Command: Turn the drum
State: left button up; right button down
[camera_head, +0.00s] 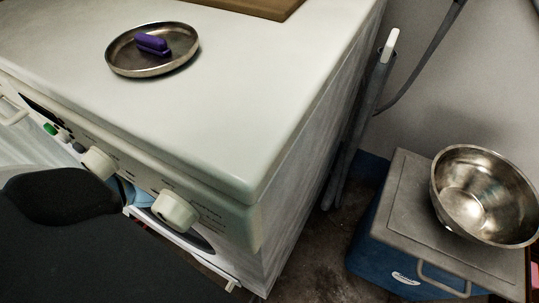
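A white washing machine (283,196) fills the left and middle of the head view, seen from above at its front right corner. Its front panel carries two round cream knobs (175,209) and a small green button (50,129). Below the panel, a small part of a round opening with a dark edge (190,236) shows, with something blue (143,197) beside it. The drum itself is mostly hidden under the panel and behind a large black shape at the lower left, probably part of my own body. I see neither of my grippers.
A round metal tray (120,67) with a purple object (152,43) lies on the machine top, near a brown board (250,6). At right, a metal bowl (478,190) rests on a grey-lidded blue box (395,262). A grey hose (362,110) hangs behind the machine.

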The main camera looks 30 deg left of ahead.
pick_arm(q)
jog(key=shift+f, duration=0.25)
pick_arm(e)
jog(key=shift+d, duration=0.3)
pick_arm(q)
jog(key=o, duration=1.2)
jog(key=shift+d, duration=0.1)
jog(key=shift+o, duration=0.9)
